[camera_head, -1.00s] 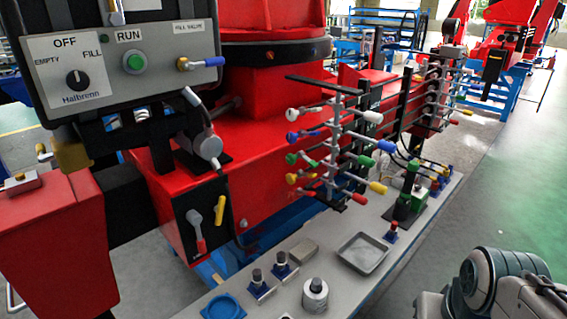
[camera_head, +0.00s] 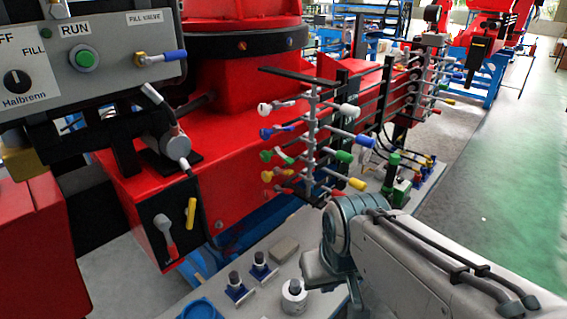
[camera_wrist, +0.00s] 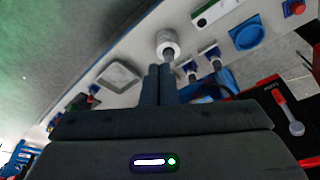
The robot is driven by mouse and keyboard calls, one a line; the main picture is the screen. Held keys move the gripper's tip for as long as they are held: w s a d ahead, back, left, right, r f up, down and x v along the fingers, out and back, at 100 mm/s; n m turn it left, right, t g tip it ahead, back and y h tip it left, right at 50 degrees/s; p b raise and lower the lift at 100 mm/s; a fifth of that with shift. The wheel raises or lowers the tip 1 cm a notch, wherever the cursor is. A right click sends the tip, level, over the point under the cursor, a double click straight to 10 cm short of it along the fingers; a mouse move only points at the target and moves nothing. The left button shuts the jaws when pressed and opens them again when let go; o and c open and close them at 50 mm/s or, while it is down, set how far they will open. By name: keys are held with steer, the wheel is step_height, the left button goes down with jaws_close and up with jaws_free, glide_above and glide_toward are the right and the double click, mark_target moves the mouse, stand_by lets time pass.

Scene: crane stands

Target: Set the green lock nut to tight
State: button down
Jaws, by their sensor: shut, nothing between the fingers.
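The rack of levers stands at the middle of the head view. Its green row has a green-gripped lever (camera_head: 343,156) pointing right and, at the left end, a green knob (camera_head: 266,156) with a small green piece (camera_head: 285,158) beside it. I cannot tell which of these two is the lock nut, nor how tight it is. The rack is not visible in the wrist view. My gripper (camera_wrist: 158,72) is shut and empty, over the grey bench. In the head view my arm covers the lower right, and the fingertips are not clear.
White, blue, yellow and red rows lie close above and below the green one. On the bench (camera_head: 262,303) stand a grey cylinder (camera_head: 294,295) and two blue-based black knobs. A grey tray (camera_wrist: 118,76) shows in the wrist view. The control box (camera_head: 95,55) is upper left.

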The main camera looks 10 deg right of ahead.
steer(key=w+a+f+m+g+y, duration=0.1)
steer(key=w+a+f+m+y, duration=0.1)
steer(key=w+a+m+y, duration=0.3)
steer(key=m+t+y+b, duration=0.4)
steer(key=m+t, duration=0.8)
steer(key=m, duration=1.2)
glide_toward(285, 158)
steer(key=shift+y, duration=0.4)
steer(key=s+d+f, duration=0.1)
steer(key=s+d+f+p, duration=0.1)
steer(key=d, duration=0.1)
steer(key=shift+f, duration=0.35)
steer(key=x, duration=1)
steer(key=shift+a+p, duration=0.2)
steer(key=shift+p, duration=0.2)
